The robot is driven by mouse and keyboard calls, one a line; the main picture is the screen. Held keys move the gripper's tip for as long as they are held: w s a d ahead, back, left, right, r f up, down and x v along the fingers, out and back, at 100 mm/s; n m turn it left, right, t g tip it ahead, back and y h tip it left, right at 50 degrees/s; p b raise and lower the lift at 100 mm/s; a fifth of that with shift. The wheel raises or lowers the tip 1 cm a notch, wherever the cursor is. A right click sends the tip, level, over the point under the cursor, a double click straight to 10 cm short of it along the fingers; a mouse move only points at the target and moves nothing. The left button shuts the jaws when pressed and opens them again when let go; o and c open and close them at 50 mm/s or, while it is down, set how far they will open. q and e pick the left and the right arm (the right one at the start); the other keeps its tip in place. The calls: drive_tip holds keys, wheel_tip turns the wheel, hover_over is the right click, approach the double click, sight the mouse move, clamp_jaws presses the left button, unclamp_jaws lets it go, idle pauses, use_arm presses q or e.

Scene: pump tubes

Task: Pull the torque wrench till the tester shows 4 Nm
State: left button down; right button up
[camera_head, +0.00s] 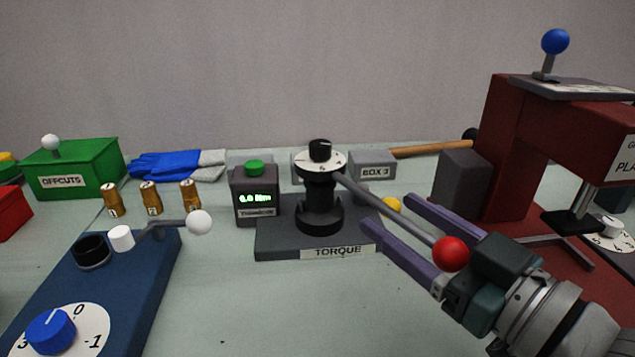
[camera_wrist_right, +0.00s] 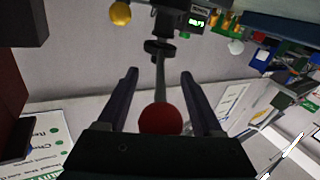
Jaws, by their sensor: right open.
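The torque tester (camera_head: 320,205) is a black post with a dial on a grey base labelled TORQUE. The wrench lever (camera_head: 385,207) runs from the post down right to a red ball (camera_head: 451,254). The tester display (camera_head: 258,198) shows small green digits, perhaps 0.0 Nm; the first digit is unclear. My right gripper (camera_head: 388,210) is open, its purple fingers on either side of the lever. In the right wrist view the lever (camera_wrist_right: 160,82) runs between the fingers, apart from both, with the red ball (camera_wrist_right: 160,119) near the palm. My left gripper is not in view.
A red press (camera_head: 505,150) stands close at right, beside my right arm. A blue base (camera_head: 120,290) with a white-knobbed lever is at left. Brass pieces (camera_head: 151,198), blue gloves (camera_head: 170,165) and a green OFFCUTS box (camera_head: 75,168) lie behind. The front middle table is clear.

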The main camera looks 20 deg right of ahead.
clamp_jaws()
idle(0.6)
idle(0.9)
